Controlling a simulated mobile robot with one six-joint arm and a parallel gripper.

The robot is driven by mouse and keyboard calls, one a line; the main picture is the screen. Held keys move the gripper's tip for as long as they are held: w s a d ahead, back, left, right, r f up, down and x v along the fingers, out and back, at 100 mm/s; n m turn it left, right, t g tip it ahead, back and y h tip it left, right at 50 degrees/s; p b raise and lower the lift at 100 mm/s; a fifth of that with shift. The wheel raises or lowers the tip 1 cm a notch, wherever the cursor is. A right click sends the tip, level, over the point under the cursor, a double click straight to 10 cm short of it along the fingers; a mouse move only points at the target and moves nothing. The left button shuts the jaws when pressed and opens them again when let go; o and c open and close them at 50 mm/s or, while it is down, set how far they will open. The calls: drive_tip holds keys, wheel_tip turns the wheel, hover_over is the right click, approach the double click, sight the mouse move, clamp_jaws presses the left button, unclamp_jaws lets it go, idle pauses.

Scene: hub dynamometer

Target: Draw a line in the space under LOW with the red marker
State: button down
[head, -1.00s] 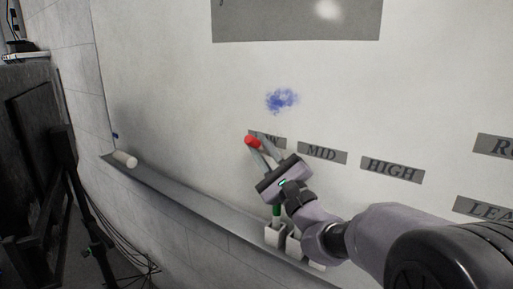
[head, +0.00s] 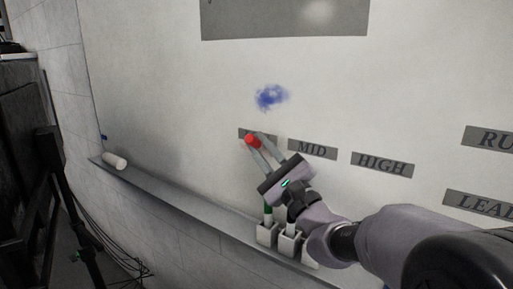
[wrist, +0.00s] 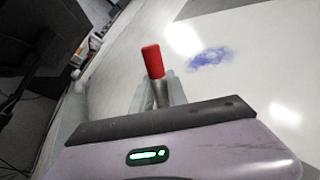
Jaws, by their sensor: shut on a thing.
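My gripper (head: 258,146) is shut on the red marker (head: 252,141), whose red end sticks out past the fingertips. The marker also shows between the fingers in the wrist view (wrist: 153,62). In the head view the gripper and marker are in front of the LOW label (head: 244,133) and hide most of its letters. The whiteboard (head: 170,70) fills the background. The space under LOW is partly behind the fingers, and no red line shows on the visible board. I cannot tell whether the marker touches the board.
A blue smudge (head: 272,97) is above LOW. The MID label (head: 312,149) and HIGH label (head: 382,164) are to the right. The ledge (head: 180,190) below bears a white cylinder (head: 115,161), white holders (head: 267,234) and a green marker (head: 268,213).

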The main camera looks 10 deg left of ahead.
drive_tip(key=shift+a, duration=0.15)
idle(0.3)
drive_tip(key=shift+w+a, duration=0.3)
drive_tip(key=shift+a, duration=0.2)
drive_tip(key=shift+a, duration=0.1)
drive_tip(key=shift+w+a, duration=0.25)
drive_tip(key=shift+a, duration=0.3)
drive_tip(key=shift+w+a, duration=0.3)
drive_tip(key=shift+a, duration=0.35)
drive_tip(key=shift+w+a+p, duration=0.2)
drive_tip(key=shift+a+p, duration=0.1)
drive_tip(key=shift+a, duration=0.3)
